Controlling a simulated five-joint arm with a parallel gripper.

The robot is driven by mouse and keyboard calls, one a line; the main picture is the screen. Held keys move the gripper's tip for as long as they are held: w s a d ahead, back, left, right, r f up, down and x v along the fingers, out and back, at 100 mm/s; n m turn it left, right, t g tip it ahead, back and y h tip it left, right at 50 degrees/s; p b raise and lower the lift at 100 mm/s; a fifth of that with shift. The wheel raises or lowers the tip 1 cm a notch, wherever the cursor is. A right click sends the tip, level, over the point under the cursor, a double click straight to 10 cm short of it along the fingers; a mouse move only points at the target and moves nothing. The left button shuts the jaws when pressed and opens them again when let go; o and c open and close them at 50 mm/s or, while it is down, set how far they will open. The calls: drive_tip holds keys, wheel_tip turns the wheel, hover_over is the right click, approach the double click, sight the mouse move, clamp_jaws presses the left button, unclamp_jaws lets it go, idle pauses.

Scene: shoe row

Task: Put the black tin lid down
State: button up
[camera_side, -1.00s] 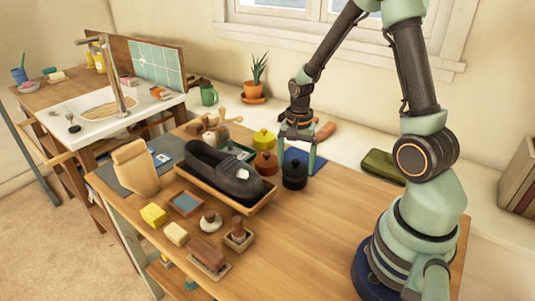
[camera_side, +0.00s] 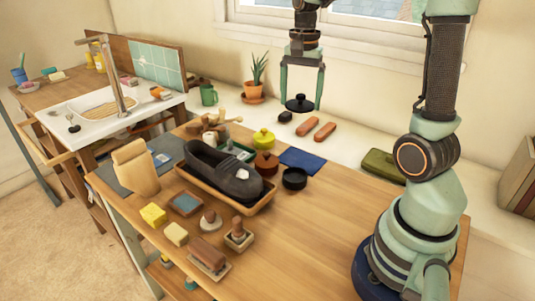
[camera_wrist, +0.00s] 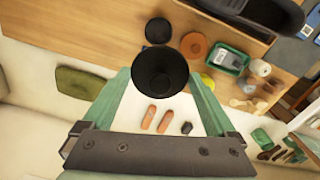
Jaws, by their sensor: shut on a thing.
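The black tin lid (camera_side: 299,105) hangs level between the two fingers of my gripper (camera_side: 302,98), which is shut on it. It is high above the bench, clear of everything. In the wrist view the lid (camera_wrist: 160,72) sits between the green fingertips (camera_wrist: 161,80). The black tin (camera_side: 294,179) stands uncovered on the bench, its dark inside showing. The black tin also shows in the wrist view (camera_wrist: 158,30), above the lid. A blue cloth (camera_side: 305,160) lies flat and bare behind the tin.
An orange tin (camera_side: 266,164) and a yellow tin (camera_side: 263,139) stand left of the black tin. A dark shoe (camera_side: 220,170) lies in a tray (camera_side: 262,204) farther left. Orange-brown bars (camera_side: 325,131) and a small dark object (camera_side: 285,116) lie behind. The bench's right front is clear.

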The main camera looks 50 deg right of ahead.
drive_tip(key=w+d+f, duration=0.2)
drive_tip(key=w+d, duration=0.1)
drive_tip(key=d, duration=0.5)
hover_over(301, 160)
wheel_tip(301, 160, down, 15)
drive_tip(key=shift+f, duration=2.4)
drive_tip(key=shift+f, duration=0.1)
drive_tip(key=o, duration=1)
drive_tip(key=shift+c, duration=0.2)
